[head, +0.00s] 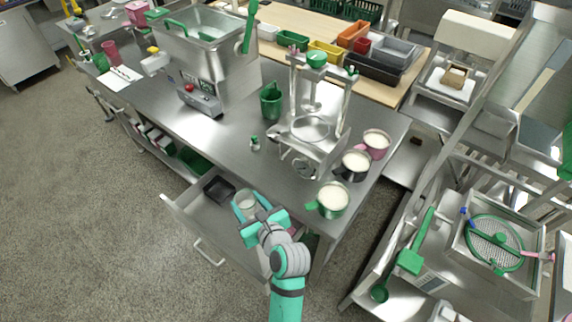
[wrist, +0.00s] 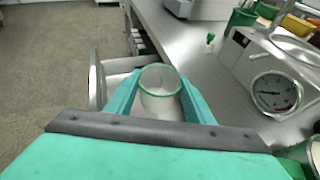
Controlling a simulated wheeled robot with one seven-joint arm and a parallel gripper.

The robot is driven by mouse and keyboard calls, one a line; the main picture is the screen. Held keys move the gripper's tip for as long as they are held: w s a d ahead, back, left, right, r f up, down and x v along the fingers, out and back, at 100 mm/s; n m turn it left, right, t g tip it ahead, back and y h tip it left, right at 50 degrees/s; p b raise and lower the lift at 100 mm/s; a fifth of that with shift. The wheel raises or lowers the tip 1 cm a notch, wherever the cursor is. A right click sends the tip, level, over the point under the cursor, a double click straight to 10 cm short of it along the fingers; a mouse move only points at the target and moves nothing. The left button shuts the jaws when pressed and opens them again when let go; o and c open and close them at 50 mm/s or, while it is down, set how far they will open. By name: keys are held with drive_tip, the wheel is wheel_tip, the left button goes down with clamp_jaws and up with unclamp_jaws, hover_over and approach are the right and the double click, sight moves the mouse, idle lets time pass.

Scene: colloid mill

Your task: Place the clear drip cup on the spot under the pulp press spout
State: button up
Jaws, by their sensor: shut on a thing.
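The clear drip cup (wrist: 160,100) has a green rim and sits between the two teal fingers of my gripper (wrist: 160,82) in the wrist view. In the head view my gripper (head: 247,206) is shut on the cup (head: 246,200), above the open drawer at the table's front edge. The pulp press (head: 311,128) is a steel frame with a round gauge, standing on the table beyond and to the right of my gripper. Its gauge (wrist: 274,92) shows at the right of the wrist view. I cannot make out the spout or the marked spot under it.
The open drawer (head: 213,224) holds a dark tray (head: 219,189). Pots with pale contents, one green (head: 331,200), one dark (head: 354,164) and one pink (head: 376,143), stand right of the press. A small green-topped bottle (head: 255,143) stands left of it. The steel tabletop (head: 231,146) is bare around that bottle.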

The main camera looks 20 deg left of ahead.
drive_tip(key=w+d, duration=0.1)
drive_tip(key=w, duration=0.3)
drive_tip(key=w+d, duration=0.2)
drive_tip(key=w, duration=0.3)
drive_tip(key=w+d, duration=0.2)
drive_tip(key=w, duration=0.3)
drive_tip(key=shift+w+d, duration=0.1)
drive_tip(key=shift+w, duration=0.15)
drive_tip(key=w, duration=0.1)
drive_tip(key=w+d+f, duration=0.1)
drive_tip(key=shift+w, duration=0.3)
drive_tip(key=shift+a+f, duration=0.1)
drive_tip(key=shift+f, duration=0.1)
drive_tip(key=shift+f, duration=0.1)
drive_tip(key=o, duration=0.7)
drive_tip(key=shift+o, duration=0.2)
